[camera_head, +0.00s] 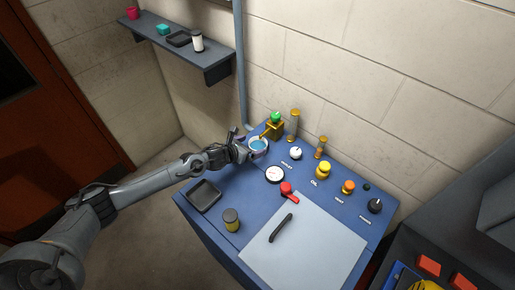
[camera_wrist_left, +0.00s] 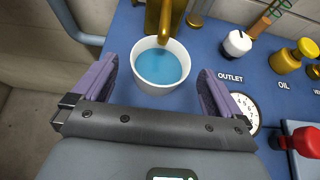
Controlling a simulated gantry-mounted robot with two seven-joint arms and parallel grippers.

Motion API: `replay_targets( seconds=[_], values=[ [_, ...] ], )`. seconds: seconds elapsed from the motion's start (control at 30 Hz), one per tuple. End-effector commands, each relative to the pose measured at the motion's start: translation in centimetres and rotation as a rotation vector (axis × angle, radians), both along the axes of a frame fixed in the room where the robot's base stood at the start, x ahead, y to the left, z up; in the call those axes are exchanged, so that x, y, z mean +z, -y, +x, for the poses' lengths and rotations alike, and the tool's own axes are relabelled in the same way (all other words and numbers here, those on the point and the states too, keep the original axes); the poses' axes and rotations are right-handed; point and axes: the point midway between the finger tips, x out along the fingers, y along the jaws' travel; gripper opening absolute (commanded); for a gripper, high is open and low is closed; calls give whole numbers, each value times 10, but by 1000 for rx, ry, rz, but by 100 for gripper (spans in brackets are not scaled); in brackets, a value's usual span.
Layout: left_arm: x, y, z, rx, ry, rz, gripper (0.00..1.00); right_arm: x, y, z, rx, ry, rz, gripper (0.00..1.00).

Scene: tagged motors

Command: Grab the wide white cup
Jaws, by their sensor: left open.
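The wide white cup (camera_head: 259,147) stands upright on the blue bench (camera_head: 233,182), under a gold spout (camera_head: 271,130), and holds blue liquid. In the left wrist view the cup (camera_wrist_left: 160,66) sits between and just beyond the spread fingers of my left gripper (camera_wrist_left: 158,88). In the head view my left gripper (camera_head: 243,145) reaches it from the left, open and empty. The spout (camera_wrist_left: 166,22) overhangs the cup's far side. Contact between fingers and cup cannot be made out. My right gripper is in neither view.
A round gauge (camera_head: 275,174), a red lever (camera_head: 288,190) and a white outlet knob (camera_head: 295,153) lie to the right. A black tray (camera_head: 204,195) and a jar (camera_head: 231,219) stand near the front. A shelf (camera_head: 180,43) hangs on the wall.

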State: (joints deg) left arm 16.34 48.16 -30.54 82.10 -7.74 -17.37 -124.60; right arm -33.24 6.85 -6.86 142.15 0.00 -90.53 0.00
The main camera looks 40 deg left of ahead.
Motion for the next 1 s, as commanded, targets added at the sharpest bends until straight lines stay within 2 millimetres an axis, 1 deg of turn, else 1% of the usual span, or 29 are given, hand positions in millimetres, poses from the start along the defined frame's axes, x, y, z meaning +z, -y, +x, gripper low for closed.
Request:
replay_targets(
  seconds=[0.17, 0.4, 0.5, 0.6, 0.93, 0.97, 1.0],
  values=[
    [-3, 1, 6, 1, 0, -3, 100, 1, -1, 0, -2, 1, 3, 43],
    [-17, 5, 29, 2, -1, -6, 100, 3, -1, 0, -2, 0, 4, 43],
    [-23, 5, 38, 2, 0, -4, 100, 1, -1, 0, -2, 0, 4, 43],
    [-26, 5, 43, 1, 0, -3, 100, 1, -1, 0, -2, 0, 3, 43],
    [-28, 5, 46, 1, -1, -2, 100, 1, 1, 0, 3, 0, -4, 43],
    [-28, 5, 46, 1, -1, -2, 97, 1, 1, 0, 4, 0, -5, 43],
    [-28, 5, 46, 1, -1, -2, 91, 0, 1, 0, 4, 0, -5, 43]
  ],
)
